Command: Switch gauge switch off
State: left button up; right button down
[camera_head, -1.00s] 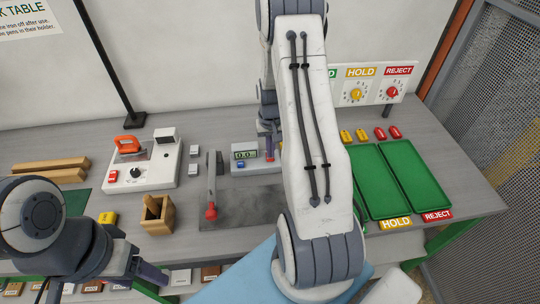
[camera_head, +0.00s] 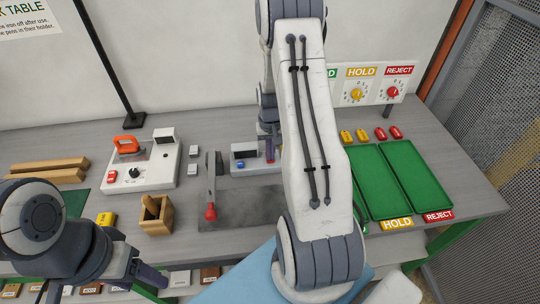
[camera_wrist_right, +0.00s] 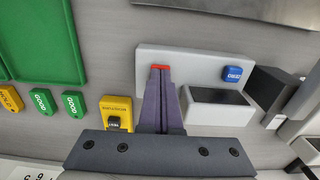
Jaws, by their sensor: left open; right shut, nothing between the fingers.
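The gauge (camera_head: 240,166) is a white box on the table with a dark, blank display (camera_head: 245,154) and a blue button (camera_head: 240,165). It also shows in the right wrist view (camera_wrist_right: 185,60), with its blue button (camera_wrist_right: 233,74) and dark display window (camera_wrist_right: 215,97). A red switch (camera_wrist_right: 160,67) shows at the tips of my right gripper (camera_wrist_right: 159,75). The right gripper is shut and empty, its tips at the switch and seemingly touching it. In the head view it (camera_head: 269,153) is partly hidden by my arm. My left gripper (camera_head: 155,279) is open at the lower left, away from the gauge.
A yellow box (camera_wrist_right: 117,112) and green GOOD tags (camera_wrist_right: 74,104) lie beside the gauge. A red-knobbed lever (camera_head: 211,211) stands by a dark plate. Green trays (camera_head: 418,178) are at right, a wooden holder (camera_head: 157,220) and a white device (camera_head: 150,175) at left.

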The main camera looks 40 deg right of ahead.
notch_tip(320, 180, up, 7)
jog(key=p, duration=0.5)
dwell(0.7)
jog(key=s+a+r+n+b, duration=0.2)
jog(key=a+r+n, duration=0.2)
jog(key=a, duration=0.8)
jog(key=s+a+r+n+b, duration=0.2)
jog(key=a+r+n+b, duration=0.15)
jog(key=a, duration=0.95)
jog(key=s+a+r+n+b, duration=0.1)
jog(key=s+a+n, duration=0.2)
jog(key=s, duration=0.5)
jog(key=s+a+r+n+y+b, duration=0.1)
jog(key=s+a+n, duration=0.2)
jog(key=s, duration=0.6)
jog(key=a, duration=0.2)
jog(key=shift+a+r+b, duration=0.15)
jog(key=shift+a+b, duration=0.15)
jog(key=shift+a, duration=0.1)
jog(key=shift+a, duration=0.1)
